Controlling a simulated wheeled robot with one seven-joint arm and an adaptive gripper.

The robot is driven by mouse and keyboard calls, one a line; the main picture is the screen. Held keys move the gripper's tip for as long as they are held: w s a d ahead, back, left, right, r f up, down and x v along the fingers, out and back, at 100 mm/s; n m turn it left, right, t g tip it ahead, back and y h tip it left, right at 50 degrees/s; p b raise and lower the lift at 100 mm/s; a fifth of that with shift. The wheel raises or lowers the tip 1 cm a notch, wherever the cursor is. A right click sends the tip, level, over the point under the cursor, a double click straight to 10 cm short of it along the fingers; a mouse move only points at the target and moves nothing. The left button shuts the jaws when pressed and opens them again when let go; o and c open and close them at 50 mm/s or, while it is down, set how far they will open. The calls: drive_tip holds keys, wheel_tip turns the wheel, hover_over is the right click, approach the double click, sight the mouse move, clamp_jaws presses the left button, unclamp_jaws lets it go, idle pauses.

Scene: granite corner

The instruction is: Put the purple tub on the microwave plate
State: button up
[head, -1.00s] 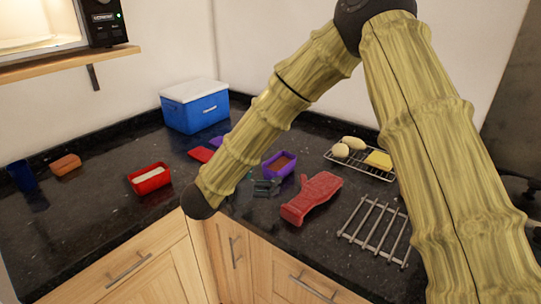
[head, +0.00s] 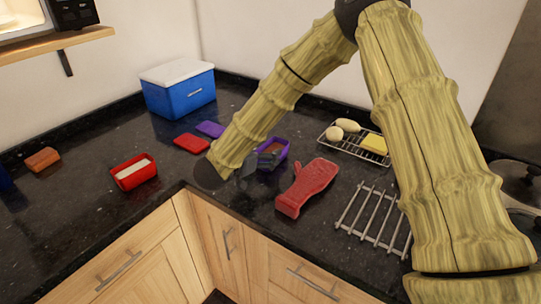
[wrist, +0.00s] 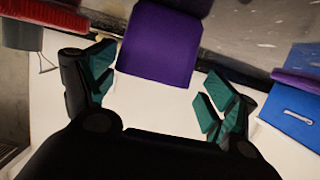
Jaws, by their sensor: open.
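The purple tub (head: 273,150) stands upright on the dark counter, with brown contents inside. In the head view my gripper (head: 258,174) is just in front of the tub and partly covers it. In the wrist view the tub's purple side (wrist: 160,45) lies beyond and between the two fingers of my gripper (wrist: 155,87). The fingers, with green pads, are open and spread apart, with nothing held. The microwave (head: 28,18) is at the top left, cut off by the frame. Its plate is not visible.
A red oven mitt (head: 306,187) lies right of the tub. A wire rack (head: 350,150) holds food behind it; a metal trivet (head: 373,218) lies to the right. A red tub (head: 133,172), flat red (head: 191,143) and purple (head: 210,129) pieces and a blue cooler (head: 180,92) are left.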

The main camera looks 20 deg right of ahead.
sight(270, 149)
drive_tip(key=shift+w+d+p, duration=0.15)
drive_tip(key=shift+d, duration=0.4)
drive_tip(key=shift+w+d+p, duration=0.15)
drive_tip(key=shift+d, duration=0.4)
drive_tip(key=shift+d+r, duration=0.1)
drive_tip(key=shift+d, duration=0.2)
drive_tip(key=shift+w+f, duration=0.4)
drive_tip(key=shift+f, duration=0.05)
drive_tip(key=shift+s+d+r, duration=0.1)
drive_tip(key=shift+s+r, duration=0.1)
drive_tip(key=c, duration=1.4)
